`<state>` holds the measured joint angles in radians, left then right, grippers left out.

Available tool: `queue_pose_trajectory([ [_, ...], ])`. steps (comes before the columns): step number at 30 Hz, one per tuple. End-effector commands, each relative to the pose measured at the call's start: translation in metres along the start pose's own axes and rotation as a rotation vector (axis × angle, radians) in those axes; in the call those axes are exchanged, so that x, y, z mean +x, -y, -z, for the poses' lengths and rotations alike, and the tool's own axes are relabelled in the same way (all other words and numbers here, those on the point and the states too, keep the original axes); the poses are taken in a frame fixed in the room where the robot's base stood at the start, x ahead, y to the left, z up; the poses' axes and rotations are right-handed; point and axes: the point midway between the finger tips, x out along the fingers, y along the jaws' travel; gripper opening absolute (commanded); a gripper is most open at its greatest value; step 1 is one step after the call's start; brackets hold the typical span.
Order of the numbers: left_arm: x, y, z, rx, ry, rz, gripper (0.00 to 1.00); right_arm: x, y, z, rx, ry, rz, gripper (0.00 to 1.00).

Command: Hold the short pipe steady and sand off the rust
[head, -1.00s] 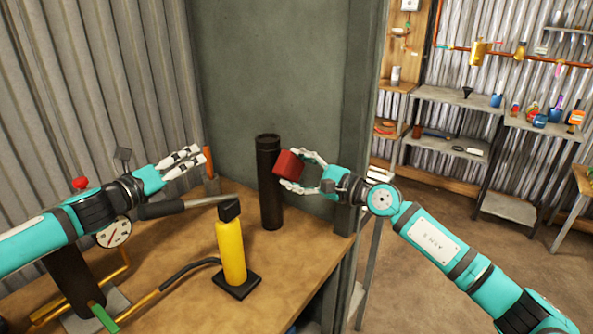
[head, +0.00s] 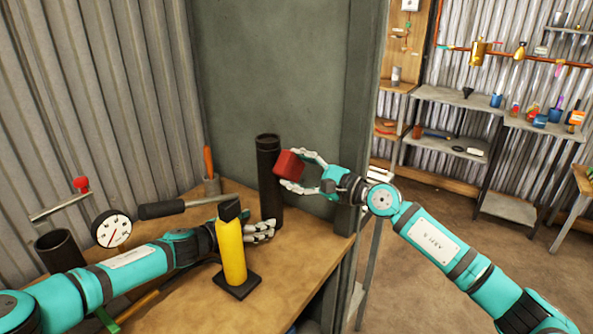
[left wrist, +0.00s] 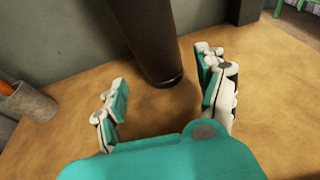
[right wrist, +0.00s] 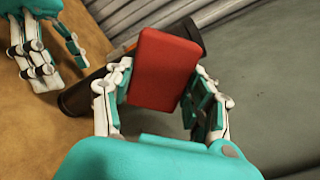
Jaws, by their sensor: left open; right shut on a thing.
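The short pipe (head: 268,170) is a dark upright cylinder standing on the wooden bench by the green panel. Its lower part shows in the left wrist view (left wrist: 148,45), ahead of and between my open left fingers. My left gripper (head: 262,230) is low by the pipe's base, open and empty, partly behind the yellow pump. My right gripper (head: 302,172) is shut on a red block (head: 287,164), held against or very near the pipe's upper right side. In the right wrist view the red block (right wrist: 162,70) covers part of the pipe. No rust is clearly visible.
A yellow hand pump (head: 231,250) stands directly in front of my left forearm. The front right of the bench is clear.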

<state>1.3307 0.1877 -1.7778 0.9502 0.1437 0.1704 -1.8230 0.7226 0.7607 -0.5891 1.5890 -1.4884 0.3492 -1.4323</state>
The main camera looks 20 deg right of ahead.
Motion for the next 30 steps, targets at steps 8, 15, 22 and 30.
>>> queue_pose_trajectory([
  [8,0.037,0.001,-0.001,0.000,0.002,-0.001,0.73,0.000,0.000,0.000,0.000,0.000,0.000,0.30],
  [15,0.052,0.000,-0.001,-0.002,0.002,-0.001,0.73,0.000,0.000,0.000,0.000,0.000,0.000,0.30],
  [22,0.056,0.000,-0.001,-0.002,0.001,0.000,0.73,0.000,0.000,0.000,0.000,0.000,0.000,0.30],
  [30,0.056,0.000,-0.001,-0.002,0.001,0.000,0.69,0.000,0.000,0.000,0.000,0.000,0.000,0.30],
])
